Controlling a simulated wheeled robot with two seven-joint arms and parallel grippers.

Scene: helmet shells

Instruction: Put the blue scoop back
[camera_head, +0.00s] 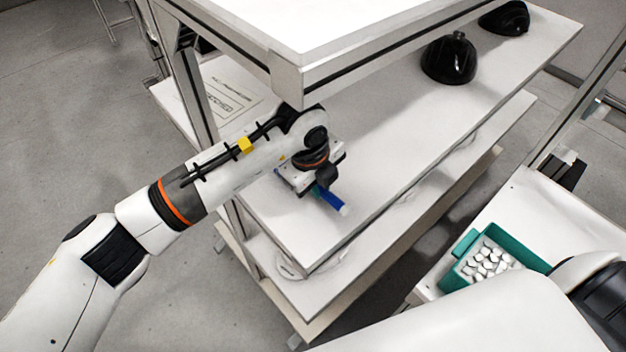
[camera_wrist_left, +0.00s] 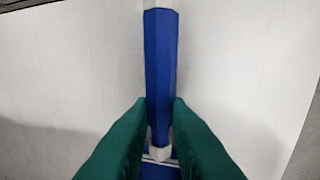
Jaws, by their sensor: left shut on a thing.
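The blue scoop (camera_head: 329,198) is at the near left part of the white shelf, with a pale tip at one end. Its long blue handle (camera_wrist_left: 160,60) stands upright in the picture of the left wrist view. My left gripper (camera_head: 316,186) is over the shelf and shut on the scoop. In the left wrist view its two green fingers (camera_wrist_left: 160,130) press in from both sides near the handle's lower end. The gripper hides part of the scoop. I cannot tell whether the scoop touches the shelf. My right gripper is not in view.
Two black helmet shells (camera_head: 450,60) (camera_head: 504,18) sit farther back on the white shelf (camera_head: 400,130). A white upper shelf (camera_head: 300,25) overhangs my left arm. The shelf's middle is clear.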

